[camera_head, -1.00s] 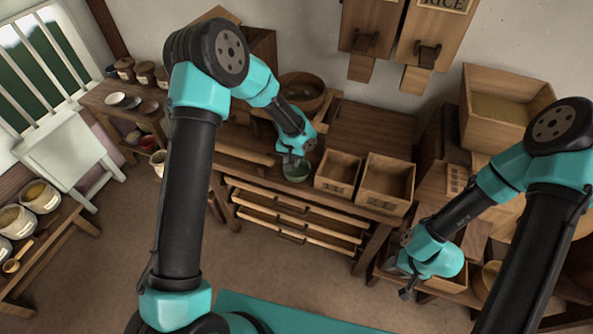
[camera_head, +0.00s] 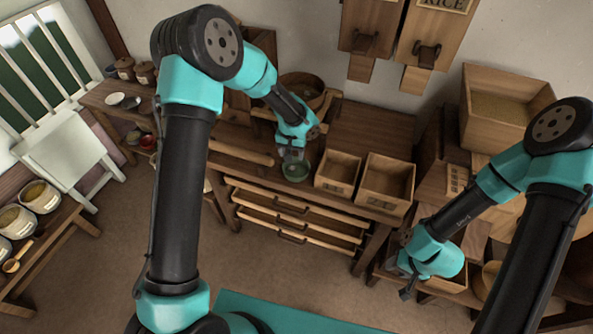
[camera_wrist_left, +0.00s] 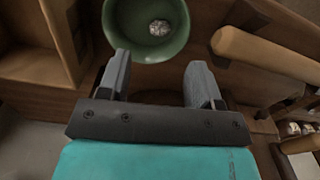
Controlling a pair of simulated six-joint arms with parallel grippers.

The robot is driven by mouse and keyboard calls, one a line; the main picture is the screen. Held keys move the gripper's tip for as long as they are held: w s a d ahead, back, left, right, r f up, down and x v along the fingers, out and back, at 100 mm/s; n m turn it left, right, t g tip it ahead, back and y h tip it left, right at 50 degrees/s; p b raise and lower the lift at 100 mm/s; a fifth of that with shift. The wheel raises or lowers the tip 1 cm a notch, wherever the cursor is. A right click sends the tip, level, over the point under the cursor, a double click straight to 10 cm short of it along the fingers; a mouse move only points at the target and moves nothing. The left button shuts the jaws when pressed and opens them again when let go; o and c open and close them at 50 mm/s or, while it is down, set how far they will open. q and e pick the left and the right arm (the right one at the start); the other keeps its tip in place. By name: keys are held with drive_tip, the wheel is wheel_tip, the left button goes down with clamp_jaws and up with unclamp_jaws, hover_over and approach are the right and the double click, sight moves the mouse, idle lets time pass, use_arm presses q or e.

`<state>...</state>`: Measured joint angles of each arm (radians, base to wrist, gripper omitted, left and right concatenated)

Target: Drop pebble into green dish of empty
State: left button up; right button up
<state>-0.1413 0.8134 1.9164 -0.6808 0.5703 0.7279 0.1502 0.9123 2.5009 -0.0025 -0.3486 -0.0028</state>
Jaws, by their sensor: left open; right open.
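The green dish (camera_head: 295,172) stands on the wooden bench beside two open boxes. In the left wrist view the round green dish (camera_wrist_left: 135,45) is cut off by the top edge. A small grey, speckled pebble (camera_wrist_left: 159,27) lies inside it. My left gripper (camera_wrist_left: 158,72) is open, with nothing between its fingers. Its fingertips are at the near rim of the dish in that view; whether they touch it I cannot tell. In the head view my left gripper (camera_head: 292,154) is just above the dish. My right gripper (camera_head: 406,291) is open, low at the right, away from the dish.
Two open wooden boxes (camera_head: 338,171) stand right of the dish. A wooden roller-like bar (camera_wrist_left: 265,55) lies close to my left gripper. A round wooden vessel (camera_head: 302,88) is behind. Drawers (camera_head: 290,208) are below the bench top. The floor in front is clear.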

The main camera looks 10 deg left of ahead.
use_arm(q)
wheel_tip(320, 180, up, 13)
drive_tip(key=shift+r, duration=0.15)
idle(0.9)
drive_tip(key=s+f+h, duration=0.2)
drive_tip(key=s+f, duration=0.4)
drive_tip(key=f, duration=0.5)
drive_tip(key=s+a+f+n+h, duration=0.1)
drive_tip(key=s+a+f, duration=0.1)
drive_tip(key=s+f, duration=0.6)
drive_tip(key=s+a+f+n, duration=0.1)
drive_tip(key=s+a+f, duration=0.1)
drive_tip(key=s+f, duration=0.5)
drive_tip(key=s, duration=0.5)
drive_tip(key=shift+a+f+t+h, duration=0.4)
